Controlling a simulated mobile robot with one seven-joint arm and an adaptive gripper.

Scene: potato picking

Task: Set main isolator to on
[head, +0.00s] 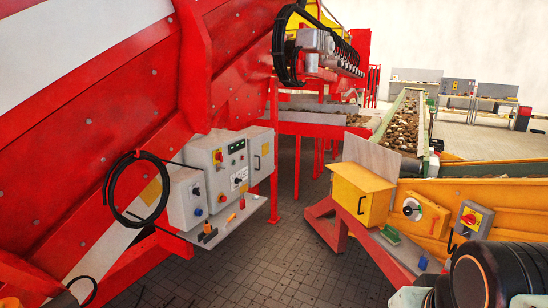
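No label reading main isolator is legible, so I cannot tell for sure which switch it is. A grey box with a red and yellow rotary switch (469,219) is mounted on the yellow machine at the right. To its left, a yellow panel carries a round dial-like switch (411,208). On the red machine at the left, a grey control cabinet (226,160) has a small red and yellow switch (218,157). Switch positions are too small to read. Black rounded parts of my arm fill the lower right corner, close to the right-hand box. My gripper's fingers are not visible.
A shelf (240,222) with small tools juts out below the grey cabinet. A black cable coil (113,187) hangs beside it. A yellow cabinet (362,193) stands on the right-hand machine. Tiled floor (265,262) lies open between the machines. Workbenches stand far back.

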